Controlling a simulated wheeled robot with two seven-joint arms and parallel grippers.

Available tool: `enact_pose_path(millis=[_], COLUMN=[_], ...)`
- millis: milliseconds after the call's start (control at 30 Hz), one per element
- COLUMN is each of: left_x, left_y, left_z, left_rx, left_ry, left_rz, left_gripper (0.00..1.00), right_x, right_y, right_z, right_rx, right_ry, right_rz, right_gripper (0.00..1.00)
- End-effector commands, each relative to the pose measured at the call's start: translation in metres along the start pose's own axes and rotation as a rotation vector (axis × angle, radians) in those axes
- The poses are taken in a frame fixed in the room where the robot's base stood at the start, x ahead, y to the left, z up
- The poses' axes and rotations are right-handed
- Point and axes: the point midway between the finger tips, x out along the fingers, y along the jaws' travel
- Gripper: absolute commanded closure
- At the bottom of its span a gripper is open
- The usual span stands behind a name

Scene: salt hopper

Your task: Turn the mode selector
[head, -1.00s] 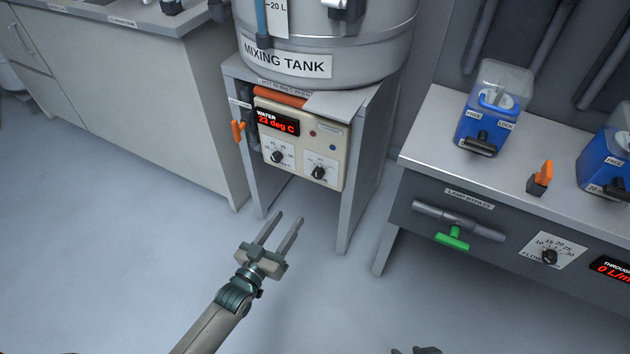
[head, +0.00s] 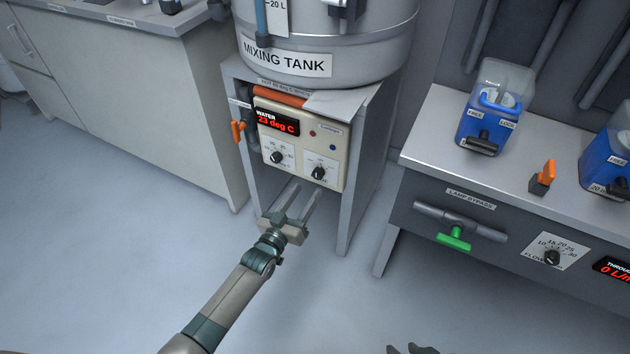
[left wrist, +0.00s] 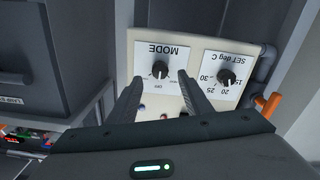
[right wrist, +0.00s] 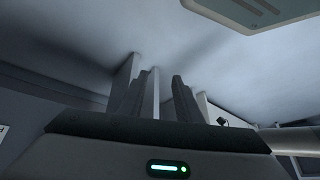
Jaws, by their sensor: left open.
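The mode selector is a black knob (head: 318,173) on a white plate, at the lower right of the cream control panel (head: 333,143) under the mixing tank. In the left wrist view the knob (left wrist: 160,70) shows upside down, below the MODE label. My left gripper (head: 306,187) is open and empty, just below and in front of the panel. In the left wrist view its fingertips (left wrist: 159,78) frame the knob from either side, apparently without contact. My right gripper (right wrist: 159,76) is open and empty; only its tips (head: 413,349) show at the head view's bottom edge.
The set-temperature knob (head: 277,157) sits left of the mode selector, below the red water display (head: 278,123). An orange valve handle (head: 238,131) sticks out at the panel's left. Stand legs (head: 345,215) flank the panel. The grey bench (head: 420,130) is at right.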

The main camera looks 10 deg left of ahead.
Motion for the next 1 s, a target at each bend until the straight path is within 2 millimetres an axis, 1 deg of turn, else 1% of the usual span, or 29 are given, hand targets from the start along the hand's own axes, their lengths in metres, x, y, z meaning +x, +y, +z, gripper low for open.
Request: enact_pose_path(millis=[33, 200, 400, 567, 833, 867, 900, 967, 1000], left_x=[0.011, 0.039, 0.059, 0.066, 0.066, 0.066, 0.066, 0.066, 0.066], left_y=[0.001, 0.000, 0.000, 0.000, 0.000, 0.000, 0.000, 0.000, 0.000], left_z=[0.000, 0.000, 0.000, 0.000, 0.000, 0.000, 0.000, 0.000, 0.000], left_rx=[0.000, 0.000, -0.001, -0.001, -0.001, -0.001, -0.001, -0.001, -0.001], left_ry=[0.002, 0.002, 0.001, 0.001, 0.001, 0.001, 0.000, 0.000, 0.000], left_rz=[0.001, 0.001, 0.000, 0.000, 0.000, 0.000, 0.000, 0.000, 0.000], left_gripper=[0.55, 0.55, 0.55, 0.55, 0.55, 0.57, 0.67, 0.81, 0.91], right_x=[0.002, 0.004, 0.004, 0.003, 0.002, 0.002, 0.002, 0.002, 0.002], right_y=[-0.001, -0.005, -0.010, -0.013, -0.013, -0.013, -0.013, -0.013, -0.013], right_z=[0.000, -0.005, -0.009, -0.010, -0.007, -0.006, -0.006, -0.006, -0.006], right_rx=[0.000, 0.002, 0.002, 0.000, -0.002, -0.002, -0.002, -0.001, -0.001], right_ry=[0.008, 0.038, 0.066, 0.078, 0.072, 0.072, 0.071, 0.071, 0.071], right_rz=[-0.003, -0.014, -0.028, -0.034, -0.035, -0.035, -0.035, -0.034, -0.034], right_gripper=[0.69, 0.69, 0.69, 0.69, 0.69, 0.69, 0.69, 0.69, 0.69])
